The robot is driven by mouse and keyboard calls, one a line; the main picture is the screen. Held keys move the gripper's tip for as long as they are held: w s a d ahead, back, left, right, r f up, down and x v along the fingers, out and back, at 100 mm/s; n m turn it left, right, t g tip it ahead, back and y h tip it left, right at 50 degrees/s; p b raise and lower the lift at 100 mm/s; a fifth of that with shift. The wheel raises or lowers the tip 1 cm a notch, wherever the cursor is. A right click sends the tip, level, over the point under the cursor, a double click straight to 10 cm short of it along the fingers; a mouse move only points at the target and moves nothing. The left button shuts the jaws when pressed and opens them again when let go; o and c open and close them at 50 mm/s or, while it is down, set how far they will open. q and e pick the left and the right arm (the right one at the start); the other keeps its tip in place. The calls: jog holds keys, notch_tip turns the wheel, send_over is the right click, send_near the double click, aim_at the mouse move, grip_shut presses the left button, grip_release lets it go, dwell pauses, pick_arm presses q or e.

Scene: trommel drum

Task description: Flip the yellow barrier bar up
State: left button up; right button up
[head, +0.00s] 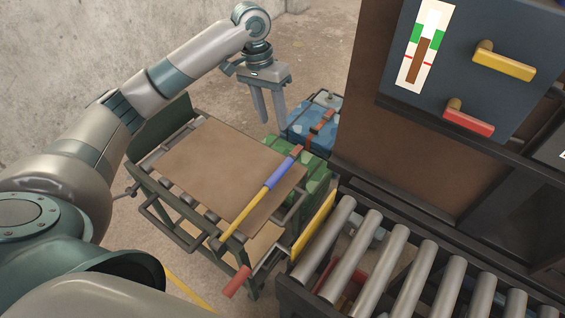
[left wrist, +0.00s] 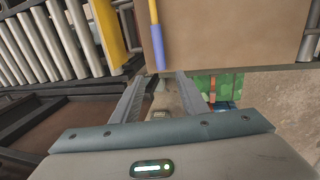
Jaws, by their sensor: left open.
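The yellow barrier bar (head: 249,211) lies low and slanted across the near right side of a cart, in front of a brown board. It has a blue grip (head: 281,172) and a red-brown tip at its far end. In the left wrist view the bar's yellow part (left wrist: 153,12) and blue grip (left wrist: 158,48) show at the top, beyond the fingers. My left gripper (head: 270,117) is open and empty, pointing down past the far side of the cart, apart from the bar. My right gripper is not in view.
The brown board (head: 225,165) rests on the cart's rollers. A roller conveyor (head: 395,265) with a yellow end plate (head: 314,227) stands at right. Green (head: 308,180) and blue (head: 312,128) cases sit behind the cart. A dark panel has yellow (head: 505,62) and red (head: 468,121) handles.

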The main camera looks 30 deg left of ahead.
aim_at(283, 164)
pick_arm(q)
jog(key=d+f+p, duration=0.1)
jog(key=f, duration=0.4)
jog(key=d+f+p, duration=0.1)
jog(key=f, duration=0.5)
jog(key=d+f+p, duration=0.1)
jog(key=f, duration=0.5)
jog(key=shift+s+d, duration=0.2)
jog(key=shift+s, duration=0.05)
jog(key=shift+c, duration=0.6)
grip_shut()
